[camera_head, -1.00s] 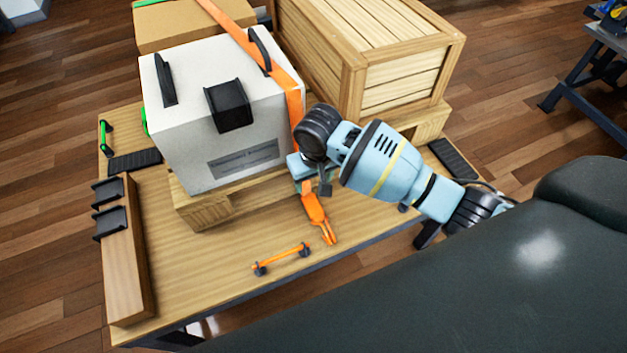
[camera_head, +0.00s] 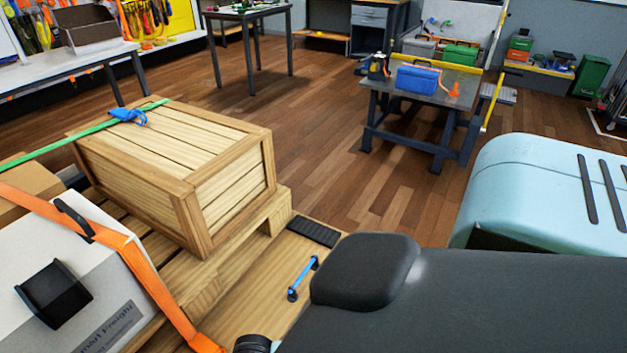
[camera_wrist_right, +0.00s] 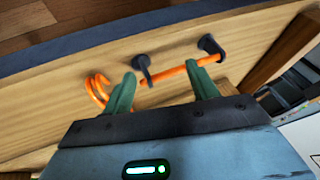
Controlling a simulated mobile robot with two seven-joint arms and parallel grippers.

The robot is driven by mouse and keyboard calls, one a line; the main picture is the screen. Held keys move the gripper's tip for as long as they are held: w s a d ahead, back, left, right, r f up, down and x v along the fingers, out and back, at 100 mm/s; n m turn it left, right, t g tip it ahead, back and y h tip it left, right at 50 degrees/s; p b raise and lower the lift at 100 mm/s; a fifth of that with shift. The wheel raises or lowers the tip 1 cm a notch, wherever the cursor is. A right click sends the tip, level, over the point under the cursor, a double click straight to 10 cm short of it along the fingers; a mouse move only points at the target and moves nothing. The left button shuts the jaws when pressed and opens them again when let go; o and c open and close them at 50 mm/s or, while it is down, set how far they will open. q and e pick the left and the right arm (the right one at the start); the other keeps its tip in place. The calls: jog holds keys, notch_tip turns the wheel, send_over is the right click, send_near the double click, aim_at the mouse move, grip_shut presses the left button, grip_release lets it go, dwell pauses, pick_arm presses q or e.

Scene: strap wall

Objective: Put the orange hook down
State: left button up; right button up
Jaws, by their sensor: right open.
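The orange hook (camera_wrist_right: 93,90) shows in the right wrist view as curved orange prongs against the pale wooden surface. It is just left of the left finger of my right gripper (camera_wrist_right: 160,70); whether they touch is unclear. The green fingers are apart, and I see nothing clamped between them. Part of the hook is hidden behind that finger. In the head view the orange strap (camera_head: 140,265) runs down over the white box (camera_head: 98,240) and out at the bottom edge. My left gripper is not in view.
An orange bar on dark posts (camera_wrist_right: 175,75) is just beyond the right gripper's fingers. In the head view a wooden crate (camera_head: 230,190) stands on a pallet. A blue bar (camera_head: 303,278) and a black pad (camera_head: 313,231) are on the wood to its right.

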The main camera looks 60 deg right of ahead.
jog(key=s+d+f+t, duration=0.1)
jog(key=s+d, duration=0.2)
jog(key=s, duration=0.6)
jog(key=s+d+f+t+h, duration=0.1)
jog(key=s+d, duration=0.2)
jog(key=s, duration=0.6)
jog(key=s+d+f+h, duration=0.1)
jog(key=s+d, duration=0.2)
jog(key=s, duration=0.7)
jog(key=shift+d+f+t, duration=0.25)
jog(key=shift+f+t, duration=0.15)
